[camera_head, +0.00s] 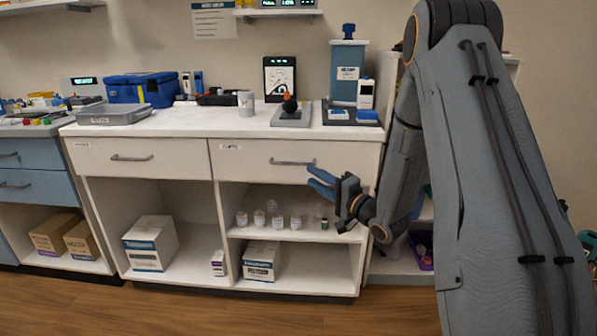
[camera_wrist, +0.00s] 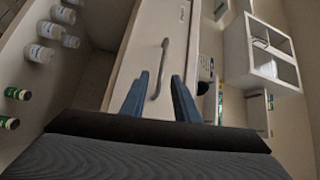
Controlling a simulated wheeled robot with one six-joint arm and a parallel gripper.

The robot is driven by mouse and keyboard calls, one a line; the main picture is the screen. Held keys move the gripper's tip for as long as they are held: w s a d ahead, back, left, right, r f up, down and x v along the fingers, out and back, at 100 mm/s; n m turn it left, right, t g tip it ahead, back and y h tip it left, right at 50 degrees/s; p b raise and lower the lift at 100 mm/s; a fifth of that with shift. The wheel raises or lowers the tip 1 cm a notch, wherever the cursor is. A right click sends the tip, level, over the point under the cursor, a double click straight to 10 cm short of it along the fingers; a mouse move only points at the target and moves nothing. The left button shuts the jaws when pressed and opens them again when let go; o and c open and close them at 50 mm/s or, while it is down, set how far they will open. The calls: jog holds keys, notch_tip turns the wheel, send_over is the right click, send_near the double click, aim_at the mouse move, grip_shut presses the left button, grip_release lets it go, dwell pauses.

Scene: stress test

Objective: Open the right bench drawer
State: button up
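The right bench drawer (camera_head: 240,161) is a white front under the worktop and looks shut, flush with the left drawer. Its grey bar handle (camera_head: 285,162) runs across the middle. My gripper (camera_head: 311,174) is open, its two blue fingers just below and beside the handle's right end. In the wrist view the handle (camera_wrist: 164,58) shows between the spread fingers of my gripper (camera_wrist: 160,77), with gaps to both sides. I cannot tell how deep the handle sits between them or whether a finger touches it.
The left drawer (camera_head: 140,157) is shut. Below the right drawer, several small jars (camera_head: 259,218) stand on an open shelf (camera_head: 310,235). The worktop (camera_head: 190,123) above holds a grey tray (camera_head: 114,114), a blue case (camera_head: 143,89) and instruments. The floor (camera_head: 200,312) in front is clear.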

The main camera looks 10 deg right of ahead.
aim_at(298, 142)
jog(key=b+x, duration=0.1)
jog(key=x, duration=0.7)
jog(key=shift+r+y, duration=0.2)
jog(key=shift+y, duration=0.1)
grip_shut()
